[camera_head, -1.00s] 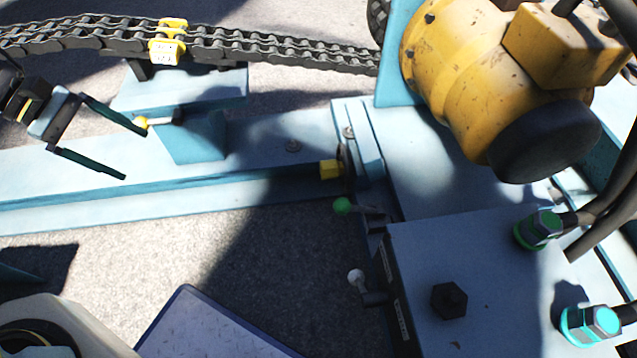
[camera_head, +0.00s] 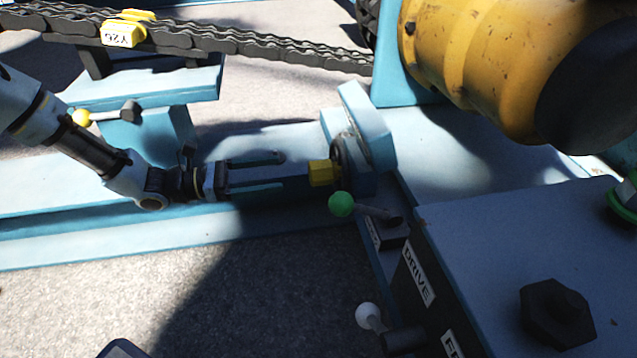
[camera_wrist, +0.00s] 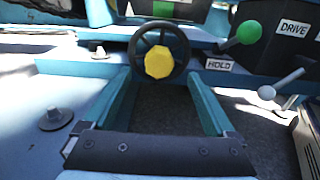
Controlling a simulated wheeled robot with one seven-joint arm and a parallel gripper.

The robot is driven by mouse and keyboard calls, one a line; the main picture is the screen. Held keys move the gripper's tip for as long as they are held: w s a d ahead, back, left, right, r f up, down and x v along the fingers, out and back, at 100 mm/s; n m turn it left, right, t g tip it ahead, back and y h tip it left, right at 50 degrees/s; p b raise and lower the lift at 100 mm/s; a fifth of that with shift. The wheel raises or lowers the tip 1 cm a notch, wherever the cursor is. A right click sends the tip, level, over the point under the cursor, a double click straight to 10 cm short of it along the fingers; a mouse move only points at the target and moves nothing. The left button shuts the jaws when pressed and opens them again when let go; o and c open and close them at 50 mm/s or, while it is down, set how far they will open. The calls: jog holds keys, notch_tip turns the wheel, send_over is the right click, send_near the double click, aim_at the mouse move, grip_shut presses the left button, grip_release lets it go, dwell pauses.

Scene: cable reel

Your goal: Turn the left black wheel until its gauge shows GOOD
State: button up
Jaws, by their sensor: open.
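A black wheel (camera_head: 340,160) with a yellow hub (camera_head: 321,173) stands on the light blue frame, seen nearly edge-on in the head view. In the wrist view the black wheel (camera_wrist: 183,52) faces me, with its yellow hub (camera_wrist: 159,62) near the middle. My gripper (camera_head: 280,171) is open and level with the hub, just left of it. In the wrist view its two fingers (camera_wrist: 159,82) are spread and point toward the wheel, with nothing between them. I cannot see a gauge reading in either view.
A green-knobbed lever (camera_head: 342,204) sits close below the wheel, by a HOLD label (camera_wrist: 219,65). A white-knobbed lever (camera_head: 368,315) and DRIVE label (camera_head: 418,277) are further right. A yellow motor (camera_head: 480,65) and chain (camera_head: 230,44) lie above. A bolt (camera_wrist: 55,117) protrudes at left.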

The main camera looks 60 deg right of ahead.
aim_at(309, 169)
jog(key=b+x, duration=0.4)
jog(key=x, duration=0.5)
jog(key=shift+s+d+f, duration=0.1)
jog(key=shift+s+d, duration=0.5)
jog(key=shift+s, duration=0.1)
grip_shut()
dwell(0.3)
